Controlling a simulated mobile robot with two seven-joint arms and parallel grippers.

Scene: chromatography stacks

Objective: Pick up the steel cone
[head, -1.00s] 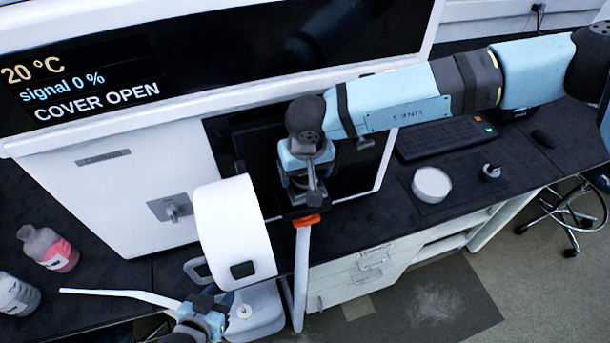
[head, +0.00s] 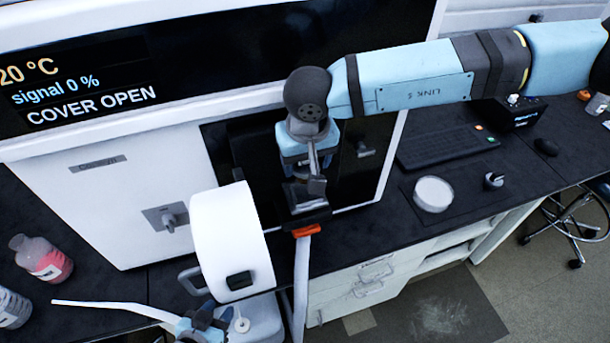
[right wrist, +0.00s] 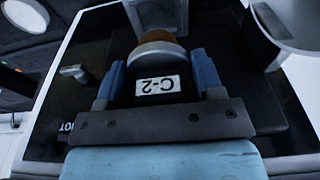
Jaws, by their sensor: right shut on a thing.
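My right gripper (head: 305,212) hangs in front of the dark screen panel, above the bench's front edge. In the right wrist view its blue fingers (right wrist: 160,82) are shut on a dark piece labelled C-2 (right wrist: 150,88). The piece has a grey rounded rim, with orange-brown beyond it; orange also shows below the gripper in the head view. I cannot tell whether this piece is the steel cone. A small dark piece with a pale top (head: 494,180) stands on the mat. My left gripper (head: 205,318) is at the bottom edge by the white drum; its fingers are unclear.
The white instrument (head: 105,190) reads COVER OPEN. A white drum-like part (head: 225,225) stands between my grippers. A round white dish (head: 433,194) sits on the mat beside the keyboard (head: 445,147). Bottles, one pink (head: 50,262), stand at left. The bench right of the dish is partly clear.

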